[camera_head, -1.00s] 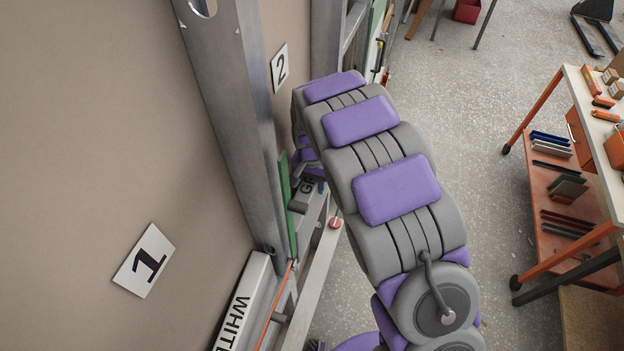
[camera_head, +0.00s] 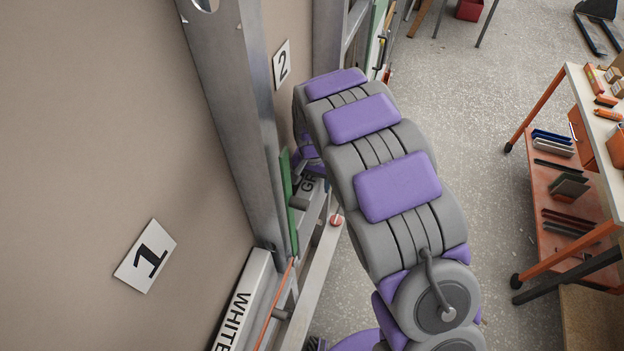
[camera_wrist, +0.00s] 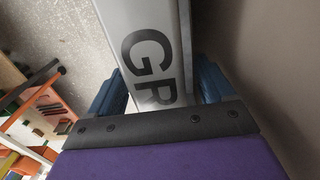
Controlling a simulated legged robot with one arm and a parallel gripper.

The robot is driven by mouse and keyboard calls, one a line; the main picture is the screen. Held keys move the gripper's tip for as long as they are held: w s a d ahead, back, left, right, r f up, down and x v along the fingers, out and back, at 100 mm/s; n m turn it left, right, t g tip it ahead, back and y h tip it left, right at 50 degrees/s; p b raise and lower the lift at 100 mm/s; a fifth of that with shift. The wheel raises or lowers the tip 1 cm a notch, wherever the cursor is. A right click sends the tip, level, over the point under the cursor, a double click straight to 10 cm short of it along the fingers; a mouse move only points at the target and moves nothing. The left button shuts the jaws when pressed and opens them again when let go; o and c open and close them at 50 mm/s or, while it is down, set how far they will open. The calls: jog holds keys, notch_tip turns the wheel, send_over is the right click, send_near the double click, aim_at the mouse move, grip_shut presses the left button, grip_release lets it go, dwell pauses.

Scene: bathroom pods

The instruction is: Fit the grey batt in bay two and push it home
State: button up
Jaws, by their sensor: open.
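The grey batt (camera_wrist: 146,52) fills the upper middle of the wrist view, with the black letters "GR" on its face. It also shows partly in the head view (camera_head: 310,199), low in bay two, mostly hidden behind my arm. My gripper (camera_wrist: 160,92) is open, with one blue finger on each side of the batt. Whether the fingers touch it cannot be told. The number 2 plate (camera_head: 282,64) marks bay two on the back wall. How deep the batt sits in the bay is hidden.
A metal stud (camera_head: 235,120) parts bay two from bay one, marked by a number 1 plate (camera_head: 146,256). A batt lettered "WHITE" (camera_head: 243,305) lies low in bay one. A green strip (camera_head: 289,203) stands by the stud. An orange trolley (camera_head: 570,190) stands right; open floor lies between.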

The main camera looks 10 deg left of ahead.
notch_tip(320, 180, up, 17)
jog(key=shift+b, duration=0.35)
jog(key=s+d+f+b, duration=0.1)
jog(key=s+d+b, duration=0.6)
jog(key=s+d, duration=0.9)
jog(key=s+d+f+g+b, duration=0.1)
jog(key=s+d+f, duration=0.3)
jog(key=s, duration=0.5)
jog(key=s+d+f+n+b, duration=0.1)
jog(key=s+d+f+b, duration=0.3)
jog(key=s, duration=0.5)
jog(key=shift+s+d+f+n+g, duration=0.3)
jog(key=shift+d+f+g, duration=0.15)
jog(key=shift+f, duration=0.3)
